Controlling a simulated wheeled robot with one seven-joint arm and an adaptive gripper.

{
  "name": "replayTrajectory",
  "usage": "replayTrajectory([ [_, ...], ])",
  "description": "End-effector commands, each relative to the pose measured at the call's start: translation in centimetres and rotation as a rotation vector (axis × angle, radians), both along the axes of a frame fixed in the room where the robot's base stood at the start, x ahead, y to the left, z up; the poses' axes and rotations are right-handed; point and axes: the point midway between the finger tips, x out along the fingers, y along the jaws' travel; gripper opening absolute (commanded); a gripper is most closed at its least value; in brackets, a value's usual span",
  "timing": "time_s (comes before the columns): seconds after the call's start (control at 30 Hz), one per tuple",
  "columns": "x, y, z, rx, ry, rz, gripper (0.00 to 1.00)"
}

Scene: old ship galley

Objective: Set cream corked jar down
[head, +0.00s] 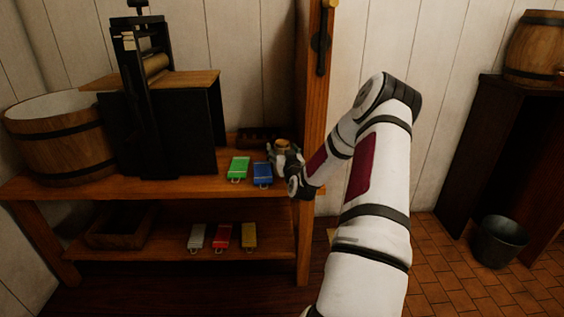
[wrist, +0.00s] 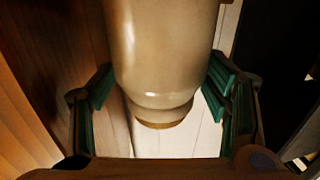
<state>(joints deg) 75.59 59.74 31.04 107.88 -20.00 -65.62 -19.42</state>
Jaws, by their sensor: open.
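The cream corked jar (wrist: 160,60) fills the middle of the wrist view, its tan cork end toward the bottom of that picture. In the head view its cork top (head: 283,143) shows at the right end of the upper shelf (head: 170,187); most of its body is hidden by my gripper. My gripper (head: 285,158) is open around the jar. In the wrist view its green-padded fingers stand on either side of the jar, the left one with a narrow gap. The jar's base is hidden, so its contact with the shelf cannot be seen.
A green case (head: 238,168) and a blue case (head: 262,174) lie left of my gripper. A dark tray (head: 258,139) sits behind. A wooden post (head: 313,130) stands close at right. A black press (head: 165,125) and a wooden tub (head: 62,140) occupy the left.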

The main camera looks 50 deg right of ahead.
Motion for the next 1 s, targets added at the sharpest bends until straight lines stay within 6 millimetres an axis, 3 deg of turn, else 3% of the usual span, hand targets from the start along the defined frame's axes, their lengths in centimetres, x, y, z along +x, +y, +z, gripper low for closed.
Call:
replayTrajectory([
  [0.17, 0.0, 0.0, 0.0, 0.0, 0.0, 0.0, 0.7],
  [0.2, 0.0, 0.0, 0.0, 0.0, 0.0, 0.0, 0.65],
  [0.5, 0.1, 0.0, 0.2, -0.003, -0.003, 0.0, 0.01],
  [0.77, 0.1, 0.0, 0.4, -0.003, -0.003, 0.001, 0.01],
  [1.0, 0.1, 0.0, 2.5, -0.006, -0.003, 0.001, 0.01],
])
